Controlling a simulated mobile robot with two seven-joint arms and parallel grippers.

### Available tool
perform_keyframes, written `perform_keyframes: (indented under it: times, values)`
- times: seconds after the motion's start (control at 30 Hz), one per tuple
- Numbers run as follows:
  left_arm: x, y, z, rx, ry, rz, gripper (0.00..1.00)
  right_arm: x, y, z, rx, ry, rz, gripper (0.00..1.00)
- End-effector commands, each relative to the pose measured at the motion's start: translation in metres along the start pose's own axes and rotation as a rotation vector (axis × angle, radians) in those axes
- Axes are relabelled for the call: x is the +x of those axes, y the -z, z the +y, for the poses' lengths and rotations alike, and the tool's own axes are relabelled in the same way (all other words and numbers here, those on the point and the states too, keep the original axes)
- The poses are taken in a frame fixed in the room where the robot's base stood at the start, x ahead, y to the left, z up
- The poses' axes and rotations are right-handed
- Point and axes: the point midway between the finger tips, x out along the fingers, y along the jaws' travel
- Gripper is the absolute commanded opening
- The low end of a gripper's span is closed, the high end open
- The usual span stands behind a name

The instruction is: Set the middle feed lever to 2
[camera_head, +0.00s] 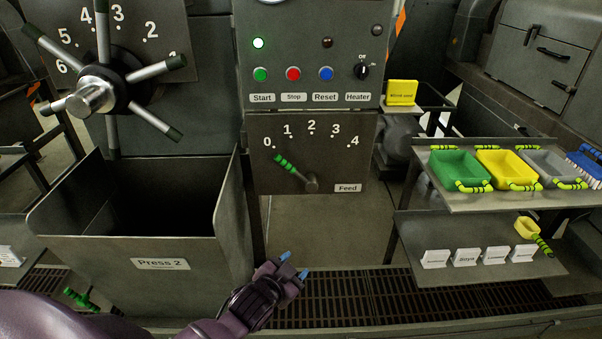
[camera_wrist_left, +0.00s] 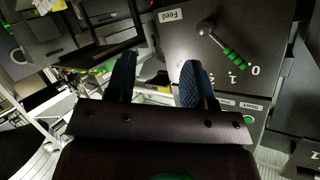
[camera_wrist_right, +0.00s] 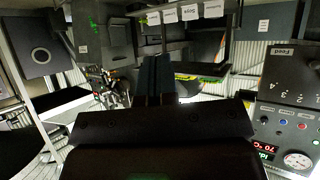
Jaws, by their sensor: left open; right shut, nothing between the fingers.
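The feed lever (camera_head: 288,167) has a green ribbed handle and a grey pivot at the lower middle of the Feed panel (camera_head: 355,165). It slants up and left, pointing roughly toward the 0; the 2 mark is straight above the pivot. The lever also shows in the left wrist view (camera_wrist_left: 228,54), at upper right beyond the fingers. My left gripper (camera_head: 293,264) is open and empty, below the panel and apart from the lever. Its fingers show in the left wrist view (camera_wrist_left: 160,83). My right gripper (camera_wrist_right: 155,76) is shut and empty in the right wrist view, outside the head view.
A control box (camera_head: 310,50) with buttons sits above the Feed panel. The Press 2 bin (camera_head: 110,250) and a spoked wheel (camera_head: 97,92) are at left. A shelf (camera_head: 465,202) with coloured trays stands at right. The space before the lever looks clear.

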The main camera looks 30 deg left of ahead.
Motion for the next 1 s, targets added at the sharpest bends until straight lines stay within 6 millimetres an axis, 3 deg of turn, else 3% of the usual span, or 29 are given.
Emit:
perform_keyframes:
  times: [0.03, 0.2, 0.37, 0.5, 0.7, 1.0]
  values:
    - [0.019, 0.008, -0.003, 0.07, 0.019, 0.012, 0.48, 0.006, -0.009, 0.0, -0.004, 0.001, -0.003, 0.0]
    - [0.07, 0.041, -0.023, 0.364, 0.114, 0.001, 0.48, 0.017, -0.02, -0.003, -0.007, 0.006, -0.002, 0.0]
    - [0.111, 0.07, -0.051, 0.714, 0.25, -0.088, 0.48, 0.023, -0.036, -0.009, 0.003, 0.01, -0.014, 0.0]
    - [0.135, 0.091, -0.086, 1.09, 0.402, -0.281, 0.48, 0.029, -0.054, -0.013, 0.01, 0.011, -0.037, 0.0]
    - [0.135, 0.101, -0.124, 1.493, 0.518, -0.619, 0.48, 0.031, -0.061, -0.013, 0.01, 0.012, -0.049, 0.0]
    - [0.127, 0.1, -0.142, 1.686, 0.525, -0.833, 0.48, 0.03, -0.059, -0.011, 0.002, 0.012, -0.043, 0.0]
